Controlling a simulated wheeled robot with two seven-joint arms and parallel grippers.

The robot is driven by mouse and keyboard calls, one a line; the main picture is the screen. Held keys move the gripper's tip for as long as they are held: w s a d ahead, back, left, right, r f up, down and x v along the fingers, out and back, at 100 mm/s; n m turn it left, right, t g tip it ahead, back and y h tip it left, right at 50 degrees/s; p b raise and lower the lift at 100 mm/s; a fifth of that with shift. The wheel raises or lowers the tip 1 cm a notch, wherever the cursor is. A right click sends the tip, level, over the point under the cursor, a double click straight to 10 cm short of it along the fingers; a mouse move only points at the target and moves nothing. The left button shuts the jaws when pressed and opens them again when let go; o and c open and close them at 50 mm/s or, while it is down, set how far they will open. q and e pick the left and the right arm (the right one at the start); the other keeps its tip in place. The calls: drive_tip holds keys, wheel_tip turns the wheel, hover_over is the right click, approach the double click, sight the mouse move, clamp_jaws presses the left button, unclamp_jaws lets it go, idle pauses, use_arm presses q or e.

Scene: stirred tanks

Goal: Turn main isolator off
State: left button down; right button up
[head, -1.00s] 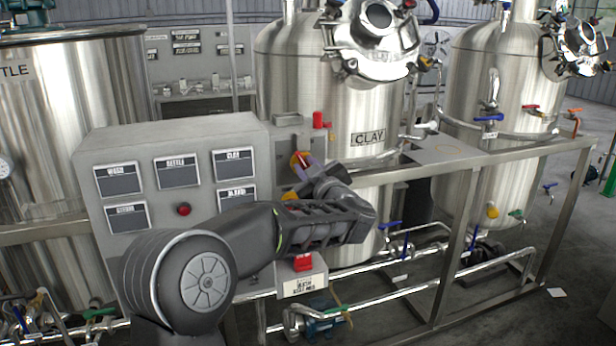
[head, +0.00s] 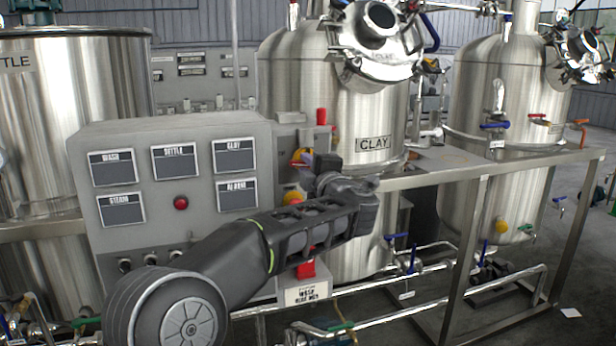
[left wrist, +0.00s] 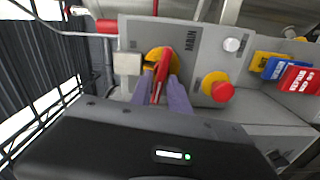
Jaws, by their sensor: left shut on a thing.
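The main isolator is a red handle on a yellow disc (head: 299,156), on the grey panel box right of the large panel. In the left wrist view the red handle (left wrist: 162,70) lies beside the label "MAIN", slightly tilted in that picture. My left gripper (head: 310,162) is at the isolator. Its purple fingers (left wrist: 160,92) stand on either side of the handle and are shut on it. The fingers and wrist hide part of the handle and disc in the head view. My right gripper is not in view.
A red mushroom button on a yellow base (left wrist: 222,92) sits close to the isolator. A silver round fitting (left wrist: 232,45) and yellow, blue and red tags (left wrist: 298,79) are near it. The steel frame rail (head: 480,167) runs to the right; the clay tank (head: 350,110) stands behind.

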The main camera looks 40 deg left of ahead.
use_arm(q)
drive_tip(key=shift+f+n+b, duration=0.2)
drive_tip(key=shift+n+b, duration=0.35)
drive_tip(key=shift+n, duration=0.25)
drive_tip(key=c, duration=1.5)
unclamp_jaws()
drive_tip(key=shift+o, duration=0.2)
drive_tip(key=shift+d, duration=0.1)
drive_tip(key=v, duration=0.7)
drive_tip(key=shift+s+d+b, duration=0.25)
drive_tip(key=shift+d+b, duration=0.05)
drive_tip(key=shift+b, duration=0.1)
drive_tip(key=shift+r, duration=0.1)
